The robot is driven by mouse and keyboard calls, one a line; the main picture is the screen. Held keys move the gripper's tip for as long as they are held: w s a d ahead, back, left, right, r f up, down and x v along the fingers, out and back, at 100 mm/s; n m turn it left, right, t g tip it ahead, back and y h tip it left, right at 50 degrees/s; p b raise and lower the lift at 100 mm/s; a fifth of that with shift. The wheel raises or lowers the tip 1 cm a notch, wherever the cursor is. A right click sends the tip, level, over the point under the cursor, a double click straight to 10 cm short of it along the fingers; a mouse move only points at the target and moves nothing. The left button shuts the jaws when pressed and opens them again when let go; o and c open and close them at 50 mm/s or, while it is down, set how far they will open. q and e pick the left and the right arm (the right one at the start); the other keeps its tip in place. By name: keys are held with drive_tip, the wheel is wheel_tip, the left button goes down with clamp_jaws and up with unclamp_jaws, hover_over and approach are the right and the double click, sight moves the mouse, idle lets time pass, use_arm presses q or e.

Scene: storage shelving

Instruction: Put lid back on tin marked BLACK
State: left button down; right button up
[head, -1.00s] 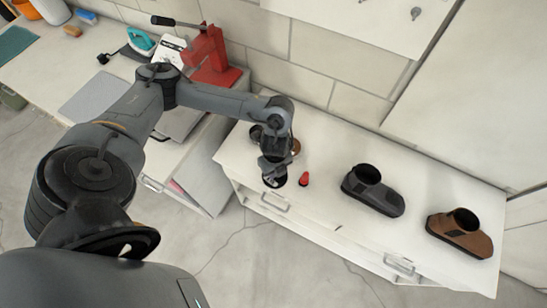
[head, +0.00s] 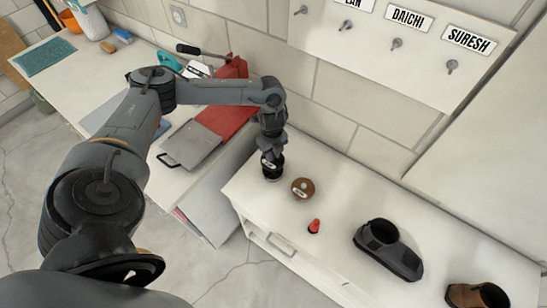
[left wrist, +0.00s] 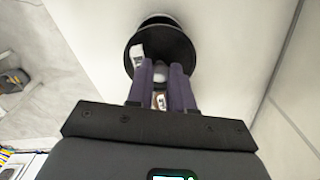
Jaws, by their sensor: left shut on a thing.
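My left gripper (head: 271,150) is shut on the knob of a round black lid, at the back left of the white cabinet top. In the left wrist view the two fingers (left wrist: 160,72) close around a pale knob on the dark lid (left wrist: 178,50). A dark round rim (left wrist: 158,18) shows just beyond the lid. In the head view the black tin (head: 272,174) is directly under the gripper; whether the lid touches it I cannot tell. A brown tin (head: 303,188) with a small label stands to its right. My right gripper is not in view.
A small red object (head: 314,227) stands near the front edge. A dark shoe (head: 388,250) and a brown shoe (head: 478,296) stand farther right. Name labels and hooks (head: 397,44) are on the wall panel. A red press (head: 226,95) stands on the left bench.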

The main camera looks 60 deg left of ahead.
use_arm(q)
drive_tip(key=shift+f+b, duration=1.65)
drive_tip(key=shift+f, duration=0.1)
drive_tip(key=shift+f+b, duration=0.6)
drive_tip(key=shift+f, duration=0.55)
drive_tip(key=shift+p, duration=0.55)
drive_tip(key=shift+f, duration=0.15)
drive_tip(key=shift+p, duration=0.4)
idle(0.6)
idle(0.3)
drive_tip(key=shift+c, duration=2.2)
unclamp_jaws()
